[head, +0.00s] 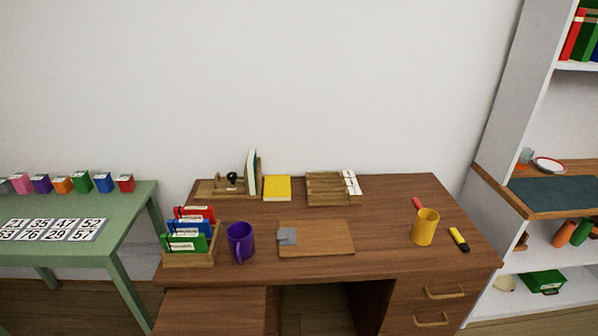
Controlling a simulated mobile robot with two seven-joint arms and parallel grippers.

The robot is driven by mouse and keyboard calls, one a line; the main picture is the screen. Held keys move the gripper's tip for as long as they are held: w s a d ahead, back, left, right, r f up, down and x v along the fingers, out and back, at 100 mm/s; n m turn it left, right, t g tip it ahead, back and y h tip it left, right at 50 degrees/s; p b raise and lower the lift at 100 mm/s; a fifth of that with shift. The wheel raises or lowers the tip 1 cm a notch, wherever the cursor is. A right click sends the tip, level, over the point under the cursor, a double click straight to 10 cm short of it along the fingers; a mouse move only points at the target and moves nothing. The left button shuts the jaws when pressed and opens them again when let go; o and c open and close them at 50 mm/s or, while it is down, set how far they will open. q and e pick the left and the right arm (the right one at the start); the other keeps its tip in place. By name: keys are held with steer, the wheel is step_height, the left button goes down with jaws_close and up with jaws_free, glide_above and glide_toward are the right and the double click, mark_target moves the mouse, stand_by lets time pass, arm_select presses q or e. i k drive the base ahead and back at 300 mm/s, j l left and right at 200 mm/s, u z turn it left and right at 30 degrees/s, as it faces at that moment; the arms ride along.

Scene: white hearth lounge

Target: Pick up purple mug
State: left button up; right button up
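The purple mug (240,241) stands upright on the left part of the brown wooden desk (385,200), near its front edge. Its handle faces the front. It is just right of a wooden holder (203,257) with red, blue and green packets. Nothing covers the mug. Neither of my grippers shows in the head view.
A wooden board (325,238) with a grey piece lies right of the mug. A yellow mug (425,227) and a yellow-black marker (459,239) are at the right. A yellow book (277,188) and a slatted rack (326,189) are at the back. A green table (125,215) stands left, shelves (535,207) right.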

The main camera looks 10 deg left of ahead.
mark_target(240, 234)
steer(key=k+j+u, duration=0.15)
steer(key=u, duration=0.35)
steer(key=k+j+u, duration=0.25)
steer(key=u, duration=0.2)
